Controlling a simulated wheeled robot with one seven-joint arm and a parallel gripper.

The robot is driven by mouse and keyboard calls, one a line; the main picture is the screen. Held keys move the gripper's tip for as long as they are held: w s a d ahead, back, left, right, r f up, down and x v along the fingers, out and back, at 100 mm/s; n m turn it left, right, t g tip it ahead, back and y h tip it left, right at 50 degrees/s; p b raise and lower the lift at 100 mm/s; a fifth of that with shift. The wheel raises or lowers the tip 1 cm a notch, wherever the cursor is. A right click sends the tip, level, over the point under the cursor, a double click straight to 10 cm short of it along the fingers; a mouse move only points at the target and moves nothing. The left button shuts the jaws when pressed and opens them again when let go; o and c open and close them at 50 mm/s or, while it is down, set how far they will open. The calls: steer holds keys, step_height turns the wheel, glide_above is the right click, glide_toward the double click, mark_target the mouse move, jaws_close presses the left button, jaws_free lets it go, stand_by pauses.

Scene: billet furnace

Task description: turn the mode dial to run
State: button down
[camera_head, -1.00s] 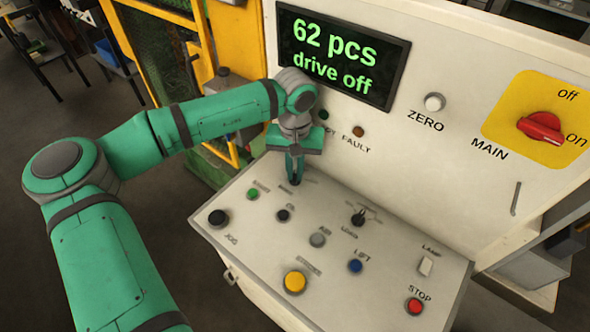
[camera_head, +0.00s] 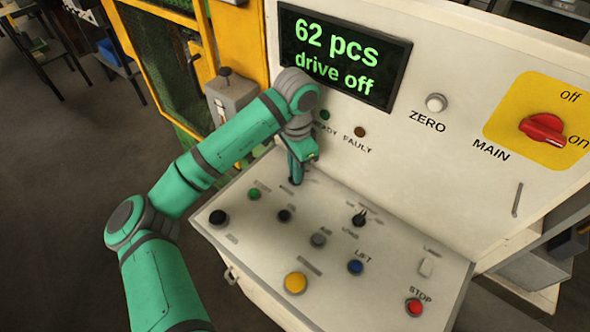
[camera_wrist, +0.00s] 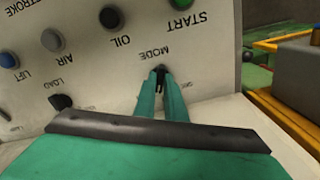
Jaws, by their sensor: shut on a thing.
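The mode dial (camera_wrist: 160,71) is a small dark knob by the word MODE on the sloping panel. My gripper (camera_wrist: 161,84) is shut on it, its two green fingers on either side of the knob. In the head view my gripper (camera_head: 295,181) reaches down to the back left of the panel. My fingers hide most of the dial there, and its pointer setting cannot be read. The display (camera_head: 345,55) reads "62 pcs" and "drive off".
Near my gripper are the green START button (camera_wrist: 180,4), the black OIL knob (camera_wrist: 111,18) and the LOAD selector (camera_head: 360,217). The upright panel with the red MAIN switch (camera_head: 543,128) rises behind. The yellow-framed machine (camera_head: 160,50) stands at the left.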

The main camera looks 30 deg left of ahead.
steer(key=m, duration=0.4)
stand_by(0.4)
stand_by(0.4)
steer(key=c, duration=1.9)
jaws_free()
steer(key=shift+o, duration=0.4)
steer(key=shift+d, duration=0.1)
steer(key=shift+r, duration=3.7)
steer(key=shift+w, duration=0.1)
